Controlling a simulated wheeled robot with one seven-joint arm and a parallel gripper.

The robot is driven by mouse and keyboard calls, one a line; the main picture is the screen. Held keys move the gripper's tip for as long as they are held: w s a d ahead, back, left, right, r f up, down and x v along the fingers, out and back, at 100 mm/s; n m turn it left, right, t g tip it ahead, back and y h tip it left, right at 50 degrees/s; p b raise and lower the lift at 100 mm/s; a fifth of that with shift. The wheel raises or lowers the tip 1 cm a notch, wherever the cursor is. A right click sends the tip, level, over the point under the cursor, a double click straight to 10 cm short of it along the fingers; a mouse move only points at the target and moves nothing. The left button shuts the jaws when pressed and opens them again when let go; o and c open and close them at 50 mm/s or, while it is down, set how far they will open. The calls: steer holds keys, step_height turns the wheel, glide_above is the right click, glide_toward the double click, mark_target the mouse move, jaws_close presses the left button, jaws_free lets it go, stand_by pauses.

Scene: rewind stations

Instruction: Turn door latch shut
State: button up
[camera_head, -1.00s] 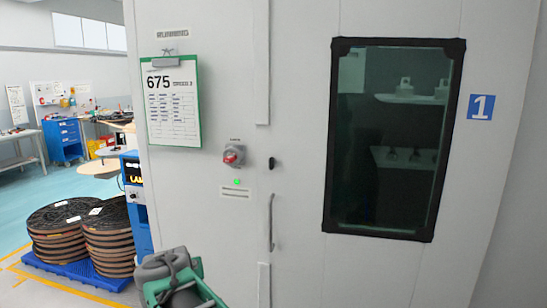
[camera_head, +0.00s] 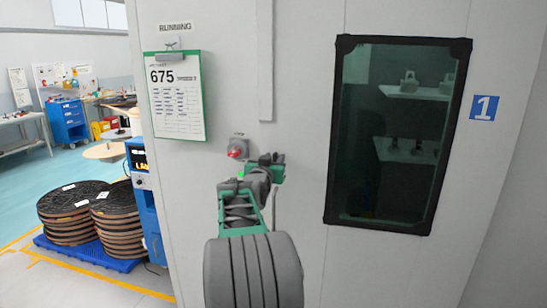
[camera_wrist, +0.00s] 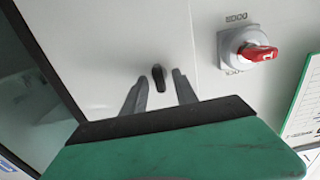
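The door latch (camera_wrist: 158,77) is a small dark oval knob on the pale door panel (camera_head: 300,100). In the wrist view its long side runs nearly upright in the picture. My gripper (camera_wrist: 158,80) is open, with its two grey fingers apart and pointing at the panel. The latch shows in the gap between the fingertips; I cannot tell whether they touch it. In the head view my arm and gripper cover the latch.
A red rotary switch (camera_wrist: 256,52) on a grey base sits close beside the latch; it also shows in the head view (camera_head: 236,153). A green clipboard (camera_head: 205,125) hangs above left. A dark-framed window (camera_head: 333,130) is at right.

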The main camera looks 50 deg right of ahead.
steer(key=shift+c, duration=0.2)
jaws_close()
steer(key=shift+f+n+b, duration=0.15)
steer(key=shift+n+b, duration=0.25)
steer(key=shift+b, duration=0.05)
steer(key=shift+f+n+b, duration=0.1)
steer(key=shift+n+b, duration=0.75)
steer(key=shift+n, duration=0.15)
steer(key=n+b, duration=0.2)
steer(key=n, duration=0.1)
steer(key=shift+n, duration=0.3)
steer(key=n+b, duration=0.1)
steer(key=n, duration=1)
steer(key=shift+w+a+n+b, duration=0.1)
steer(key=shift+n+b, duration=0.2)
steer(key=shift+b, duration=0.05)
